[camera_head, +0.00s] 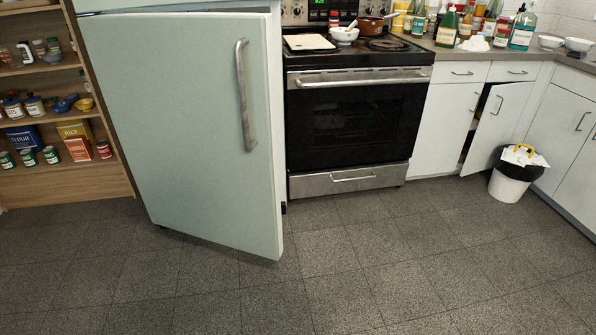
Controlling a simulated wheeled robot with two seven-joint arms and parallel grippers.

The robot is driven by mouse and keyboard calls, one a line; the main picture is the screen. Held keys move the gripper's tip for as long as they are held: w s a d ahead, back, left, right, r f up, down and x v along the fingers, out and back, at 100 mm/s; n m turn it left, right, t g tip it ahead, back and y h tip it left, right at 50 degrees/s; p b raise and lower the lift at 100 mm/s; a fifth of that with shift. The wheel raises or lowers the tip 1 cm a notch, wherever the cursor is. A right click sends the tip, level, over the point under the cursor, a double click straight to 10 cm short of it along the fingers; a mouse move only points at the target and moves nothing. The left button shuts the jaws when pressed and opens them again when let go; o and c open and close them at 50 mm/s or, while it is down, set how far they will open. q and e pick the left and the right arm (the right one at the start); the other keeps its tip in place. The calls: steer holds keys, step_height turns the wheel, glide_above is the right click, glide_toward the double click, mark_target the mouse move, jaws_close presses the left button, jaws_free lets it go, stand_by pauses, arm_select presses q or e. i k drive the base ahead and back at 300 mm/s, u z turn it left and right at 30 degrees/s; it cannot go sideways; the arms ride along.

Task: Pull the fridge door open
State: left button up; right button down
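The fridge door (175,120) is a large pale green panel at the left of the head view. A long grey vertical handle (243,95) is fixed near its right edge. The door stands partly open, with its right edge swung out towards me and its lower right corner out over the floor. Its left edge stays back near the shelf. The inside of the fridge is hidden behind the door. Neither of my grippers is in view, and nothing touches the handle.
A stove (355,110) stands right of the fridge. A wooden shelf (60,183) with food items is on the left. A cupboard door (497,125) stands ajar, near a white bin (508,187) at the right. The tiled floor (340,270) in front is clear.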

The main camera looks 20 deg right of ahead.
mark_target(190, 98)
steer(key=z, duration=0.6)
steer(key=i, duration=1.75)
steer(key=u, duration=0.3)
